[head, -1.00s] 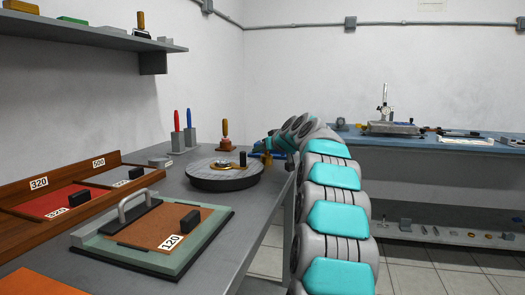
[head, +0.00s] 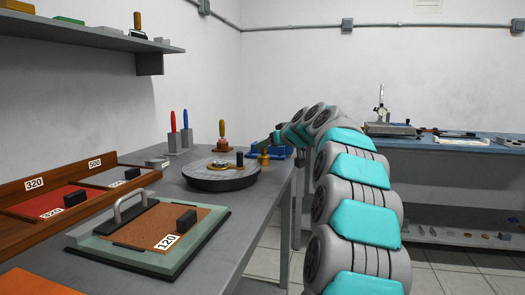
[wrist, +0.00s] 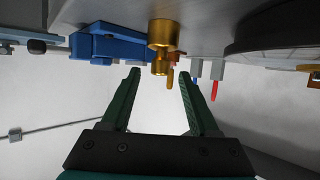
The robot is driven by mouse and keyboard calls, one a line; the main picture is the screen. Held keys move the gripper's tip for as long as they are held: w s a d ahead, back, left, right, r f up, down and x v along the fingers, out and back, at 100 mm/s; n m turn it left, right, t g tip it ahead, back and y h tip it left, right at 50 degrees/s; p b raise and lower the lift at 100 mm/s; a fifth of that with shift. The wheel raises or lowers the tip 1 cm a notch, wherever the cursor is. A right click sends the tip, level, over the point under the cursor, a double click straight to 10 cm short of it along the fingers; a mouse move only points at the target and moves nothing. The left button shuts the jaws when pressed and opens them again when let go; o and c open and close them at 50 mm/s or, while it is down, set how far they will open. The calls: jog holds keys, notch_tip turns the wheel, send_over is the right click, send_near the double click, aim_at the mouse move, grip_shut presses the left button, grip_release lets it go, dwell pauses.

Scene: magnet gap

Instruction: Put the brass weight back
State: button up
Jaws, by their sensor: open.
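The brass weight (head: 264,157) stands upright on the grey bench, just right of the round dark plate, near the bench's right edge. In the wrist view, which is upside down, the brass weight (wrist: 164,36) shows its wide base on the bench and its narrower knob toward my fingers. My gripper (wrist: 160,73) is open, with its two green fingers apart and nothing held between them. The knob lies just beyond the fingertips, roughly centred in the gap. In the head view my gripper (head: 278,138) is small and partly hidden by my arm.
The round plate (head: 220,181) carries a ring-like brass piece and a dark cylinder. A blue block (wrist: 110,44) stands close beside the weight. Wooden-handled (head: 222,135), red and blue tools stand behind. A framed 120 board (head: 150,232) lies in front.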

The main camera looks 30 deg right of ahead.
jog(key=shift+v, duration=2.7)
